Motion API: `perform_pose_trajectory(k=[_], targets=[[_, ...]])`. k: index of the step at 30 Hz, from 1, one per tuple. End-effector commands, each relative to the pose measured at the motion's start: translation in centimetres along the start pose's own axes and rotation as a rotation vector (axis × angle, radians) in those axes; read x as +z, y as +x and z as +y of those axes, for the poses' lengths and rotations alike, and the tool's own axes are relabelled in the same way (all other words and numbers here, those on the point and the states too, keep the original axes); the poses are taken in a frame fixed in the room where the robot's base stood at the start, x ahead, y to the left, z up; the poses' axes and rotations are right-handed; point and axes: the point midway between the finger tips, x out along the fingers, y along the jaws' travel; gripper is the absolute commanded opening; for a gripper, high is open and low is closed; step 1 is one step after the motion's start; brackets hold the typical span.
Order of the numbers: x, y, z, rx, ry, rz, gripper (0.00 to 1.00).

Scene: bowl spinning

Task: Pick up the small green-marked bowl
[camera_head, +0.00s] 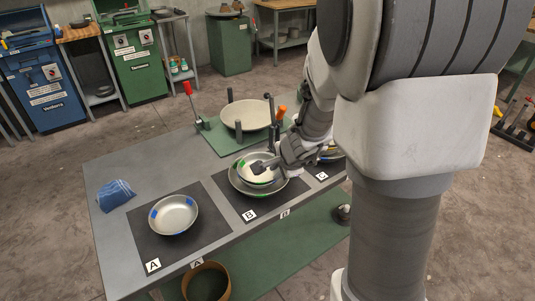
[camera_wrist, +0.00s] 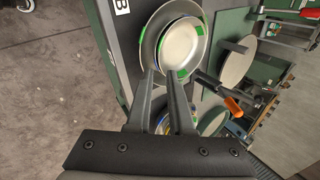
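The small green-marked bowl (camera_head: 255,177) is pale inside, with green patches near its rim. It sits in or over a wider metal bowl (camera_head: 274,189) on the mat labelled B; whether it touches that bowl is unclear. In the wrist view the small bowl (camera_wrist: 179,42) shows ahead of my fingers, with the wider bowl (camera_wrist: 151,42) around it. My gripper (camera_head: 258,167) is at the small bowl's rim in the head view. In the wrist view my gripper (camera_wrist: 161,73) has its two fingers apart, tips at the near rim. Whether the rim lies between them is unclear.
Mat A holds a metal bowl (camera_head: 174,214) with blue marks. A bowl on mat C (camera_head: 331,155) is mostly hidden by my arm. Behind, a large shallow dish (camera_head: 246,115) sits among dark posts on a green board. A blue cloth (camera_head: 115,194) lies at the left.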

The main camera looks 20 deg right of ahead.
Motion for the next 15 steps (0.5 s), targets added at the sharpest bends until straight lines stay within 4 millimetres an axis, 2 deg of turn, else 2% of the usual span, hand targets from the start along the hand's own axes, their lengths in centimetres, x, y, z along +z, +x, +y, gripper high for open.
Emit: perform_pose_trajectory(k=[7, 15], targets=[[-0.1, 1.6, 0.3, 0.004, 0.007, 0.004, 0.20], [-0.1, 5.4, 0.4, 0.004, 0.005, 0.003, 0.20]])
